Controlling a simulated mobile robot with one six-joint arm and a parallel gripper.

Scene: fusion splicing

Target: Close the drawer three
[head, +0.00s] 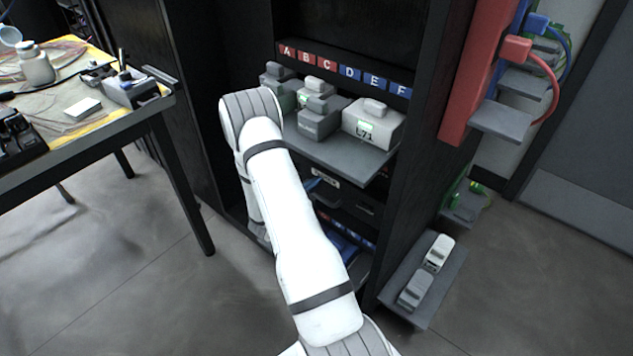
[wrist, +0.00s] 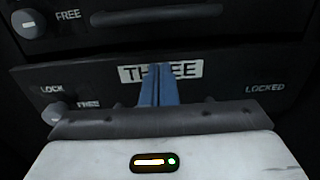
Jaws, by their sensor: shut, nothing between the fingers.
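Drawer three has a black front panel (wrist: 225,82) with a white label reading THREE (wrist: 190,70), seen in the wrist view. A knob (wrist: 57,112) marked LOCK and FREE sits at its left, and the word LOCKED shows at its right. My gripper (wrist: 159,72) is shut and empty. Its two blue fingers lie together and point at the panel, covering the middle of the label. I cannot tell whether the tips touch the panel or how far the drawer stands out. In the head view my arm hides most of the drawer area, and I cannot make out the gripper clearly.
Another drawer (wrist: 160,14) with a FREE knob is above. In the head view, a grey shelf (head: 345,155) with several grey devices juts out over the drawers. A work table (head: 150,108) stands at left; a low shelf (head: 447,287) is right of the black cabinet.

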